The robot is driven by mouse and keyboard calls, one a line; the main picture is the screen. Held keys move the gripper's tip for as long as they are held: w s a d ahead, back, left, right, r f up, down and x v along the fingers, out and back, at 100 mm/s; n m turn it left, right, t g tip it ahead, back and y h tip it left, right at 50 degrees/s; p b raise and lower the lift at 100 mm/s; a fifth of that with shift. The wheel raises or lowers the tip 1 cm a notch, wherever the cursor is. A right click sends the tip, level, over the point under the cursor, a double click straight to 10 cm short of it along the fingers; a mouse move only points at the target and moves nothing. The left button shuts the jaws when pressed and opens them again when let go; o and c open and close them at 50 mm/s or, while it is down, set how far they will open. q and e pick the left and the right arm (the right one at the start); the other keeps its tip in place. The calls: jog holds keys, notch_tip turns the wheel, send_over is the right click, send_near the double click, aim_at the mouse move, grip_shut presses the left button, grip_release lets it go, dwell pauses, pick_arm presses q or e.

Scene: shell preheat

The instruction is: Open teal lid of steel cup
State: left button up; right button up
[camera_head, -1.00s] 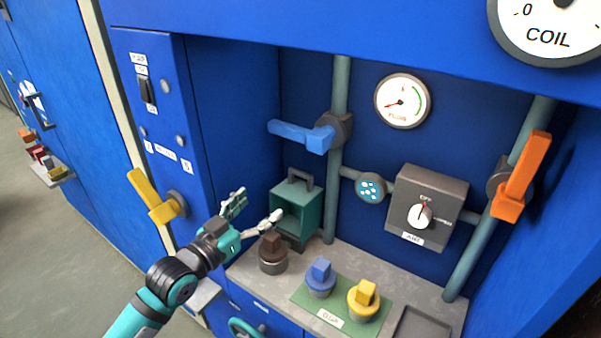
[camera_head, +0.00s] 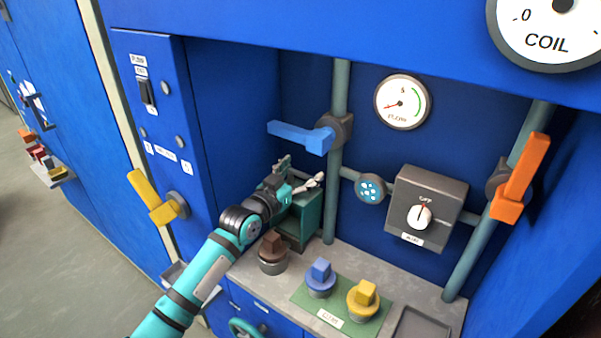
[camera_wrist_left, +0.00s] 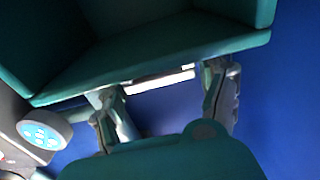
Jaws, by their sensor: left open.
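A teal box-like cover (camera_head: 309,217), which looks like the teal lid, stands at the back left of the recess, against the back wall. It fills the top of the left wrist view (camera_wrist_left: 150,50). I cannot make out a steel cup. My left gripper (camera_head: 302,172) is open at the top of the cover, where its dark handle is now mostly hidden. In the left wrist view, its two fingers (camera_wrist_left: 165,105) stand apart with a pale bar between them near the cover's edge. I cannot tell whether they touch it. My right gripper is not in view.
A blue lever (camera_head: 300,135) hangs just above the gripper on a vertical pipe. Brown (camera_head: 272,254), blue (camera_head: 320,279) and yellow (camera_head: 363,300) knobbed pieces stand on the shelf in front. A grey switch box (camera_head: 427,208) and orange lever (camera_head: 520,178) are to the right.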

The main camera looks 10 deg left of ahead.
pick_arm(q)
jog(key=c, duration=1.4)
jog(key=shift+s+a+t+b, duration=0.25)
jog(key=shift+s+b, duration=0.1)
jog(key=shift+s, duration=0.15)
jog(key=shift+s+a+t+b, duration=0.15)
jog(key=shift+s+t+b, duration=0.15)
jog(key=shift+s, duration=0.2)
jog(key=s, duration=0.1)
jog(key=p, duration=0.1)
jog(key=s+a+p, duration=0.1)
jog(key=shift+s+r, duration=0.3)
jog(key=shift+r, duration=0.05)
jog(key=shift+c, duration=0.2)
jog(key=shift+s+a+r, duration=0.1)
jog(key=shift+s+a, duration=0.1)
jog(key=shift+s, duration=0.1)
jog(key=o, duration=1.4)
jog(key=shift+w, duration=0.1)
jog(key=shift+c, duration=0.2)
jog(key=shift+o, duration=0.4)
jog(key=shift+w+d, duration=0.1)
jog(key=v, duration=1.2)
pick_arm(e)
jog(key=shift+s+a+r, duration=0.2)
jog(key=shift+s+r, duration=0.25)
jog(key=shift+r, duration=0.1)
